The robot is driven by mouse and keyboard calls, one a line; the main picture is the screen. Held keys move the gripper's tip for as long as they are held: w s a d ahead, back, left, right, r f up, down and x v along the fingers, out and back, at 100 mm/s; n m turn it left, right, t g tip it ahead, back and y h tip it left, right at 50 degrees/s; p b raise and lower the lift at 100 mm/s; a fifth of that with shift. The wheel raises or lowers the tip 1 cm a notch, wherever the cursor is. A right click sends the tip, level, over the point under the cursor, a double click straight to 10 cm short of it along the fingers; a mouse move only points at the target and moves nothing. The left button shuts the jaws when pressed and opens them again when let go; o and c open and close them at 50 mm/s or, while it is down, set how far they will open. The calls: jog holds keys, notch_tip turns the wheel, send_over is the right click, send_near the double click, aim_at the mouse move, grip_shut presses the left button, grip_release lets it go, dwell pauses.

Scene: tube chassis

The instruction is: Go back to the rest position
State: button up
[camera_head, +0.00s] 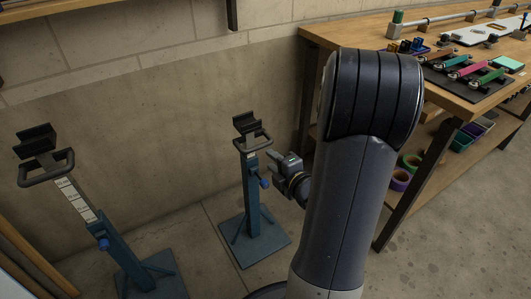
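My gripper (279,160) shows small in the middle of the view, partly hidden behind my own dark arm. It is beside the upper part of the right blue stand (251,190), below that stand's black cradle (246,123). I cannot tell whether it touches the stand. Its fingers are too small and dark to tell whether they are open or shut, and no held object is clear.
A second blue stand (122,258) with a black cradle (37,142) stands at the left. A wooden workbench (345,31) with tools and a lower shelf is at the right. A block wall (120,110) stands behind. Concrete floor (430,240) is clear at the lower right.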

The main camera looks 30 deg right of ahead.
aim_at(258, 147)
jog(key=shift+v, duration=0.75)
jog(key=shift+w, duration=0.1)
jog(key=b+x, duration=0.2)
jog(key=x, duration=0.8)
jog(key=shift+w+f, duration=0.1)
jog(key=shift+w, duration=0.25)
jog(key=shift+w+r+p, duration=0.1)
jog(key=shift+r+p, duration=0.4)
jog(key=shift+p, duration=0.1)
jog(key=shift+r+p, duration=0.4)
jog(key=shift+p, duration=0.2)
jog(key=shift+r, duration=0.1)
